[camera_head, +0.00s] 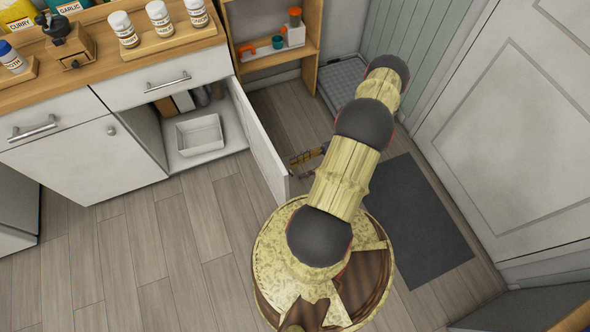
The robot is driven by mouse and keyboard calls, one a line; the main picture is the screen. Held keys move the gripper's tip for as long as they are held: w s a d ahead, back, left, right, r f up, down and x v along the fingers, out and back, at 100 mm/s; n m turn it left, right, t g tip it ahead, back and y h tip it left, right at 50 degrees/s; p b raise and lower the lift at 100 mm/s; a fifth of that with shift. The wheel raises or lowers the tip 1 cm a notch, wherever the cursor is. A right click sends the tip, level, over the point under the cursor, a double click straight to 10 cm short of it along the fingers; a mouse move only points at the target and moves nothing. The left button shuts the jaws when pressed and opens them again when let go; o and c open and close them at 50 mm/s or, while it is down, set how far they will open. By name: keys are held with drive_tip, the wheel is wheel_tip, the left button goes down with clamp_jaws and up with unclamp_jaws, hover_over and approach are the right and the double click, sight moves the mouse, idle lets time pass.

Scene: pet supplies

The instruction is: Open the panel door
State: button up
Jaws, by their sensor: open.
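A white cabinet door (262,143) stands swung open, roughly square to the front of the white cabinet at the left. Its hinge side is at the cabinet's right end and its free edge points toward my base. My gripper (296,163) is open and low, just right of the door near its free end. I cannot tell whether it touches the door. My own arm hides part of the gripper. A closed white panelled room door (525,120) stands at the right, apart from my gripper.
The open cabinet holds a white tray (200,135) and several small items. A wooden shelf (310,38) stands behind the door. A dark mat (415,220) lies right of my arm. The wood floor at lower left is clear.

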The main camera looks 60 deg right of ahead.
drive_tip(key=v, duration=0.9)
idle(0.3)
drive_tip(key=s+a+f+n+g+h, duration=0.1)
drive_tip(key=s+a+f+n+g, duration=0.1)
drive_tip(key=a+f+g, duration=0.15)
drive_tip(key=w+a+r+n+g+h, duration=0.25)
drive_tip(key=w+r+n+h, duration=0.2)
drive_tip(key=r, duration=0.55)
drive_tip(key=w+a+r+n+g+h, duration=0.2)
drive_tip(key=w+a+r+n+h, duration=0.3)
drive_tip(key=r, duration=0.6)
drive_tip(key=w+a+r+n+g+h, duration=0.1)
drive_tip(key=w+r+n+g+h, duration=0.25)
drive_tip(key=r+n, duration=0.45)
drive_tip(key=w+a+r+n+t+h+p, duration=0.1)
drive_tip(key=a+r+n+t, duration=0.6)
drive_tip(key=a+r, duration=1.4)
drive_tip(key=shift+w+a+r+p, duration=0.15)
drive_tip(key=shift+a+r+p, duration=0.25)
drive_tip(key=shift+a, duration=0.65)
